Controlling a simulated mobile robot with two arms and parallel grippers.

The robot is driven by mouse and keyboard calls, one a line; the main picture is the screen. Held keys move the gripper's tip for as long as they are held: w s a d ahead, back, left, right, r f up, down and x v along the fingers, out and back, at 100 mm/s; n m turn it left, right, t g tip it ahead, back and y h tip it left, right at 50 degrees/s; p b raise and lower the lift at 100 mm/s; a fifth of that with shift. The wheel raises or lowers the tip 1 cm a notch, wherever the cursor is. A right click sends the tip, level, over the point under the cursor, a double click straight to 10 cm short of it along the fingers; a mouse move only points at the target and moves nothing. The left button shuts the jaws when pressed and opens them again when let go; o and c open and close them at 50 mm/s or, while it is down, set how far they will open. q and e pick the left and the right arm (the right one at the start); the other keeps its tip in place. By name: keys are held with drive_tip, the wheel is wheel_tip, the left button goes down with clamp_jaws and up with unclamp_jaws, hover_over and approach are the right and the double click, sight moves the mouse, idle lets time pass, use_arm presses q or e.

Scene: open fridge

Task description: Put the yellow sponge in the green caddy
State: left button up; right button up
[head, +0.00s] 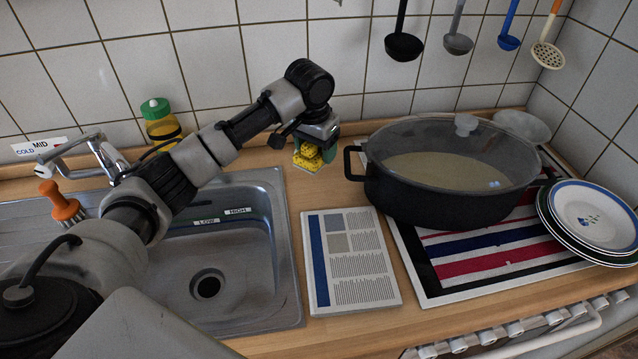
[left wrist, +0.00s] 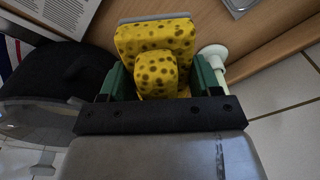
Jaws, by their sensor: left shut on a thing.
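The yellow sponge (head: 307,160), with dark spots, is at the back of the counter, left of the black pot. My left gripper (head: 314,146) points down over it and is shut on it. In the left wrist view, the sponge (left wrist: 155,40) shows as a wide block with a smaller spotted piece between the green fingers of my left gripper (left wrist: 158,82). I cannot tell whether the sponge touches the counter. I cannot clearly make out a green caddy apart from the green around the gripper. My right gripper is not in view.
A black pot (head: 415,195) with a glass lid stands on a striped mat, right of the sponge. A printed sheet (head: 350,262) lies in front. The sink (head: 250,275) is at left. A green-capped bottle (head: 160,120) stands by the wall. Plates (head: 595,210) are at far right.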

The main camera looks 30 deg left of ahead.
sight(317, 189)
use_arm(q)
wheel_tip(317, 189, down, 10)
drive_tip(key=shift+p, duration=0.3)
drive_tip(key=o, duration=0.9)
drive_tip(key=shift+f, duration=0.1)
drive_tip(key=shift+o, duration=0.2)
